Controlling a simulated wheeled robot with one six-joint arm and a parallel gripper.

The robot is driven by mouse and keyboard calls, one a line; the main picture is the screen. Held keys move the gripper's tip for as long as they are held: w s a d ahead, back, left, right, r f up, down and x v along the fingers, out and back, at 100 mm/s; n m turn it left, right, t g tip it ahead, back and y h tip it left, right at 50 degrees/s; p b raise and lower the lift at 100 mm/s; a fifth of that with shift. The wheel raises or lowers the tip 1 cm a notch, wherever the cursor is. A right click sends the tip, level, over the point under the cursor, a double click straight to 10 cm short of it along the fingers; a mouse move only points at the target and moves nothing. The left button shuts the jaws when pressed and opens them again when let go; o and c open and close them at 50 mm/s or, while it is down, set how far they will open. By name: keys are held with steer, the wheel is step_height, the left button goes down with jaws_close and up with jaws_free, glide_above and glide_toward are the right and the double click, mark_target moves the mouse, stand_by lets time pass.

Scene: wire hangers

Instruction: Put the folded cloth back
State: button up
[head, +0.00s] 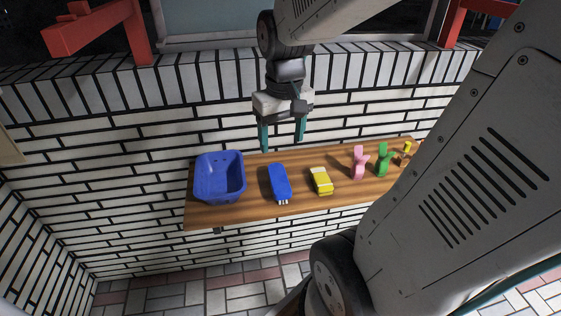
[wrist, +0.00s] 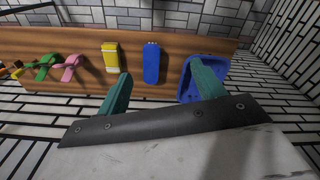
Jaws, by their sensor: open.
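My gripper (head: 282,142) is open and empty, with two green fingers pointing down above the back edge of the wooden shelf (head: 240,211). On the shelf lie a long blue item (head: 278,183) with white tips at its near end and a shorter yellow item (head: 321,181) with a pale band. I cannot tell for certain which of them is the folded cloth. In the wrist view the blue item (wrist: 151,63) shows between my fingers, and the yellow item (wrist: 111,56) is left of it. My gripper touches neither.
A blue basket (head: 219,178) stands at the shelf's left end; its inside looks empty. A pink item (head: 359,162), a green item (head: 382,160) and a small yellow and brown item (head: 405,152) stand to the right. A white brick wall is behind the shelf. Bare wood shows between the items.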

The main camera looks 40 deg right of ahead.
steer(key=s+a+r+n, duration=0.2)
steer(key=s+a+r, duration=0.2)
steer(key=s+a, duration=0.6)
steer(key=shift+s+a+n, duration=0.15)
steer(key=shift+a+n, duration=0.05)
steer(key=shift+n, duration=0.2)
